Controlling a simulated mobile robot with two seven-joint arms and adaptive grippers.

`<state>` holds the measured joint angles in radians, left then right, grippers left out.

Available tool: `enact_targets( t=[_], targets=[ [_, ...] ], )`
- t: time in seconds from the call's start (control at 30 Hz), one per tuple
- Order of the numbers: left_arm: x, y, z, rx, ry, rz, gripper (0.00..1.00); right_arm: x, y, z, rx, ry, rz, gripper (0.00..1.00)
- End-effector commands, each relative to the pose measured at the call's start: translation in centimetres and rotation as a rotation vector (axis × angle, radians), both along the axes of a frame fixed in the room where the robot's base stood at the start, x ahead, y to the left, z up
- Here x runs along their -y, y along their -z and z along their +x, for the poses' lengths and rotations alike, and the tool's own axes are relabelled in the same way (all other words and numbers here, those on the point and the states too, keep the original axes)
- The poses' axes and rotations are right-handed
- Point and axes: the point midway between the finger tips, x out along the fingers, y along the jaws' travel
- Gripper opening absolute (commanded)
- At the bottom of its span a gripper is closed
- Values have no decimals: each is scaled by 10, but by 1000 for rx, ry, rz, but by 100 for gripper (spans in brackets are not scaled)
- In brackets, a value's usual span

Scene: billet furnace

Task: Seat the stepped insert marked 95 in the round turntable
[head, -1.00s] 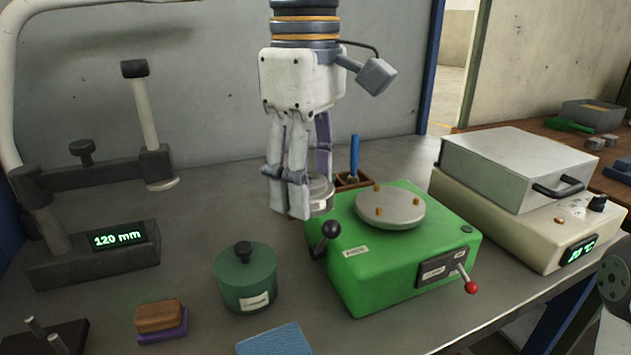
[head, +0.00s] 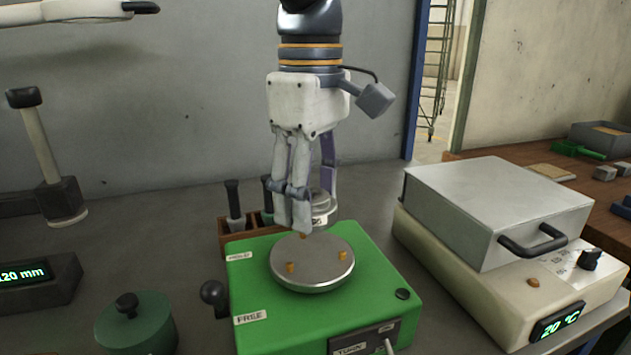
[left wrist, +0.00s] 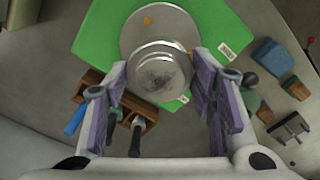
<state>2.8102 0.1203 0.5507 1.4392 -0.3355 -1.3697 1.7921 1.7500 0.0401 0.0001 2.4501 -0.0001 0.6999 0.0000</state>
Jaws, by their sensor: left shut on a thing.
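The stepped insert (head: 322,206) is a grey metal disc stack with a white label, whose number is too small to read. My left gripper (head: 307,212) points down and is shut on it, partly hiding it in the head view. The round turntable (head: 312,272) is a grey disc with small brass pegs on top of a green box (head: 247,283). The insert is held at the turntable's rear edge, seemingly above it. In the left wrist view the insert (left wrist: 157,72) sits between the fingers and overlaps part of the turntable (left wrist: 150,26). My right gripper is not in view.
A wooden holder (head: 232,235) with handled tools stands just behind the green box. A black-knobbed lever (head: 213,292) sticks out at its left. A lidded green pot (head: 137,325) is front left. A heater with a grey lid (head: 497,205) stands to the right.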

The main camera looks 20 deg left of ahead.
Motion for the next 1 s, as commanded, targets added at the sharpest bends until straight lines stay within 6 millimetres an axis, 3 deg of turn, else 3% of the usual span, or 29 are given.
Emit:
enact_targets(
  t=[0.2,0.4,1.0],
  targets=[
    [0,26,0,1,1,0,0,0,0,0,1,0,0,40],
    [0,40,0,4,1,-1,0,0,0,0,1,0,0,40],
    [1,41,0,4,1,0,0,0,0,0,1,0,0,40]
  ],
)
